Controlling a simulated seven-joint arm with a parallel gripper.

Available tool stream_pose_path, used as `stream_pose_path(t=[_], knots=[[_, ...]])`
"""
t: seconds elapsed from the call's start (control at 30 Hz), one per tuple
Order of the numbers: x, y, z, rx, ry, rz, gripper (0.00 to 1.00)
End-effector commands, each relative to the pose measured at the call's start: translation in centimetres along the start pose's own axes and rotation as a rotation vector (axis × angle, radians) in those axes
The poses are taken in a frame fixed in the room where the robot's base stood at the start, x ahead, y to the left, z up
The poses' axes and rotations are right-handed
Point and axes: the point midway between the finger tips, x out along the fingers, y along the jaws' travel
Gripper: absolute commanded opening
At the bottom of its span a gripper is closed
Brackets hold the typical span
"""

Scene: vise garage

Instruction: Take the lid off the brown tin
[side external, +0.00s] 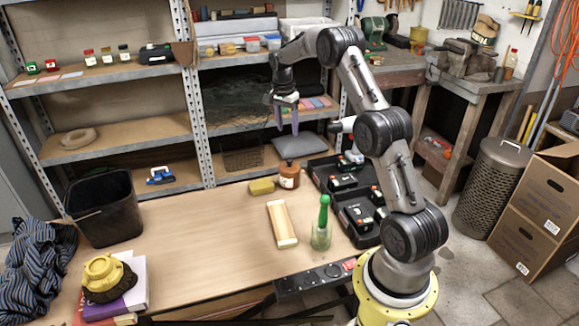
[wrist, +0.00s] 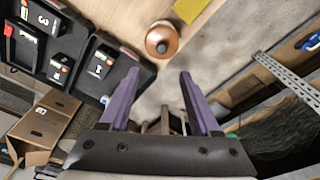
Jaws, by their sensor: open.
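A brown tin (side external: 289,178), round and reddish brown, stands upright near the back edge of the wooden table. Its lid (side external: 289,163) appears to be on top, though it is small in the side view. My gripper (side external: 287,127) has two purple fingers pointing down. It is open and empty, held well above the tin and apart from it. In the wrist view the fingertips of my gripper (wrist: 159,74) are spread, with the tin beyond them.
A yellow block (side external: 262,187) lies just left of the tin. Open black tool cases (side external: 361,222) lie to its right. A wooden piece (side external: 282,224) and a green-topped bottle (side external: 320,235) are in front. Metal shelves (side external: 197,120) stand behind. The table's middle left is clear.

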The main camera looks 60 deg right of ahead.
Motion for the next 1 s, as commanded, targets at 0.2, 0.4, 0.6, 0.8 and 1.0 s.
stream_pose_path(t=[0.2, 0.4, 0.6, 0.8, 1.0], knots=[[4.2, 0.1, 0.1, -0.002, -0.002, 0.004, 0.64], [7.0, 0.0, 0.1, -0.002, -0.001, 0.001, 0.64], [8.2, -0.1, 0.1, -0.003, -0.001, 0.000, 0.64], [11.0, -0.3, 0.2, -0.003, -0.002, 0.003, 0.64], [12.8, -0.3, 0.1, -0.003, 0.000, 0.000, 0.64]])
